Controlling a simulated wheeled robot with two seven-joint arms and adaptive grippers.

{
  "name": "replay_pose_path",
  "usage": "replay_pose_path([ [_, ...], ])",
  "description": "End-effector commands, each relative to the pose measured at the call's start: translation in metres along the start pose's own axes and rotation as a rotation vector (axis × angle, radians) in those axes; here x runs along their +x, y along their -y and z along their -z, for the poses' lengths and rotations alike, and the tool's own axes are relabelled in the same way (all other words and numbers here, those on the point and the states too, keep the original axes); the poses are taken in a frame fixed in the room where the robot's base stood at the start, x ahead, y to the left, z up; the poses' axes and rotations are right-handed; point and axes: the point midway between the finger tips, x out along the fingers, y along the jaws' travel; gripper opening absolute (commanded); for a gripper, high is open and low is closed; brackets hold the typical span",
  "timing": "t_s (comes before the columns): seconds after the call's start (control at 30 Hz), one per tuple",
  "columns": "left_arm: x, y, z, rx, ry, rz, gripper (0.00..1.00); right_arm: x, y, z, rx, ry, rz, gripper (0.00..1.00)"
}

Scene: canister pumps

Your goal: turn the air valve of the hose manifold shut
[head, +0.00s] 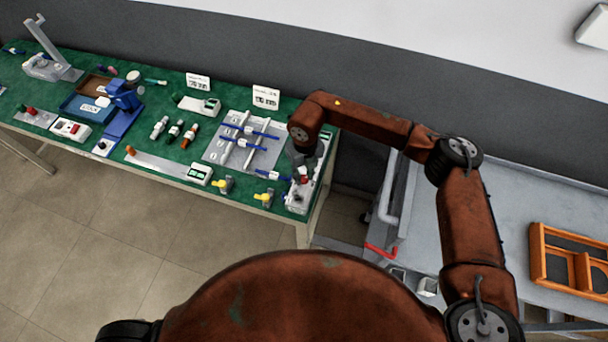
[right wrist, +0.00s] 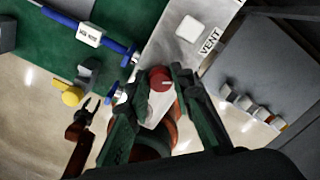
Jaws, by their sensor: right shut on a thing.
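The hose manifold (head: 323,163) is a pale grey block at the right end of the green bench. In the right wrist view its plate (right wrist: 180,55) bears a VENT label. A round red knob (right wrist: 161,78) with a small white mark sits on it, and it shows as a red spot in the head view (head: 304,180). I cannot read a label naming it the air valve. My right gripper (head: 302,166) is over the manifold, its fingers (right wrist: 160,88) shut on the red knob from both sides. My left gripper (right wrist: 89,106) shows small in the right wrist view, apart from the bench, fingers spread and empty.
A blue hose with a white tag (right wrist: 89,35) ends beside the manifold. Yellow-handled valves (head: 263,198) stand at the bench's front edge. A panel of blue hoses (head: 225,150) lies to the left. A grey cart (head: 480,210) with an orange tray (head: 537,262) stands right.

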Motion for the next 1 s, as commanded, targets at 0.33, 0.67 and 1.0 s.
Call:
replay_pose_path([
  [0.33,0.017,-0.001,-0.007,0.0,0.01,-0.001,0.36,0.002,0.0,0.0,-0.328,-0.008,0.001,0.0],
  [0.67,0.03,-0.002,-0.013,0.0,0.019,-0.002,0.36,0.002,-0.001,0.0,-0.634,-0.014,0.001,0.0],
  [1.0,0.041,-0.003,-0.017,0.0,0.026,-0.003,0.36,0.001,-0.001,0.0,-0.862,-0.02,0.001,0.0],
])
